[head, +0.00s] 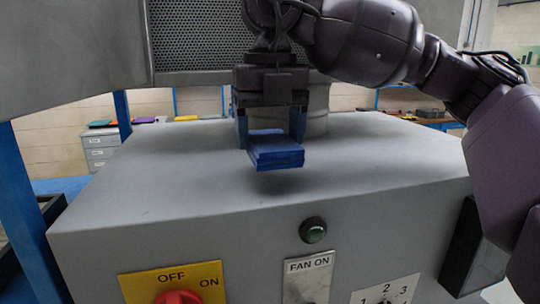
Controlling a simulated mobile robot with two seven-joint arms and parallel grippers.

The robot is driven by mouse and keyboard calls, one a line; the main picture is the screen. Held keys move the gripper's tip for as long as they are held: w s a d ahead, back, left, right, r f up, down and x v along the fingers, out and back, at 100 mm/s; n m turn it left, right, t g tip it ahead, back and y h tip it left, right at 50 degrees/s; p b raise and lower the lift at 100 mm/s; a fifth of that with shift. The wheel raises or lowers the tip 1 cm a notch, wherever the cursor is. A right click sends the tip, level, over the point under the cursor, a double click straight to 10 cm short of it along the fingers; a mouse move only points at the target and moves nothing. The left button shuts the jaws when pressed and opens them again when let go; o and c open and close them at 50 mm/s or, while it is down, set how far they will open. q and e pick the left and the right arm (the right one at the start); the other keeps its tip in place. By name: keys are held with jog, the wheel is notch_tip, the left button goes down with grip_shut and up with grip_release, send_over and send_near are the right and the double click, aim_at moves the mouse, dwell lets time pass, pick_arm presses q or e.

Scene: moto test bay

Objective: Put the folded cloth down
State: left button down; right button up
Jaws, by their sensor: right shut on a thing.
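The folded cloth (277,154) is a small, flat blue block of layers in the middle of the head view. My right gripper (271,138) points down from above and is shut on the cloth, with one finger at each side. The cloth is over the top of a grey cabinet (150,180). A soft shadow lies on the cabinet top near it, and I cannot tell whether the cloth touches the surface. My left gripper is out of view.
A grey cylinder (318,112) stands behind the gripper. The cabinet top is clear to the left and right.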

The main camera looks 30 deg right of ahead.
aim_at(270, 138)
jog(key=shift+f, duration=2)
jog(key=o, duration=0.8)
jog(key=shift+o, duration=0.2)
jog(key=r, duration=1)
jog(key=shift+w+r+b, duration=0.3)
jog(key=shift+w+b, duration=0.05)
jog(key=shift+b, duration=0.05)
jog(key=shift+s+a+f, duration=0.1)
